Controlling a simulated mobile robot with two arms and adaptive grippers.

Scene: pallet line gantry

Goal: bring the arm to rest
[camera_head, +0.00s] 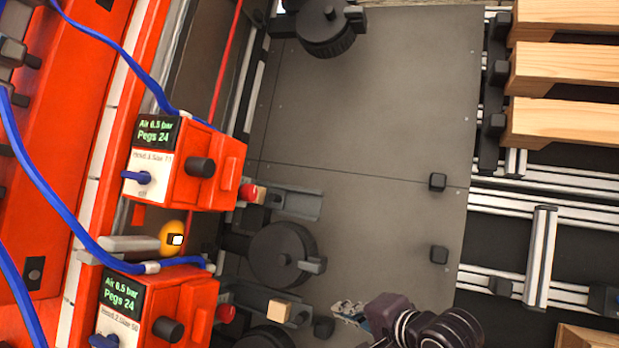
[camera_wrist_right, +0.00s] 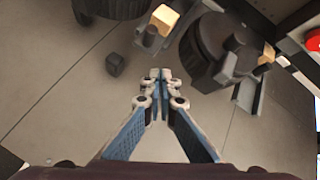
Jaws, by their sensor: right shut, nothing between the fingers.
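My right gripper (camera_head: 348,312) shows at the bottom of the head view, partly cut off, with its dark wrist to the right of the fingers. In the right wrist view the gripper (camera_wrist_right: 160,78) has its blue-grey fingers together at the tips, with nothing between them. The fingers are over the grey panel (camera_wrist_right: 70,120), apart from the dark round units near them. My left gripper is in neither view.
Orange boxes with screens (camera_head: 185,165) and blue hoses stand at the left. A black round unit (camera_head: 283,253) and a small wooden block (camera_head: 279,310) are left of the gripper. Wooden pallet slats (camera_head: 565,70) are at upper right. The grey panel's middle is clear except small black knobs (camera_head: 437,182).

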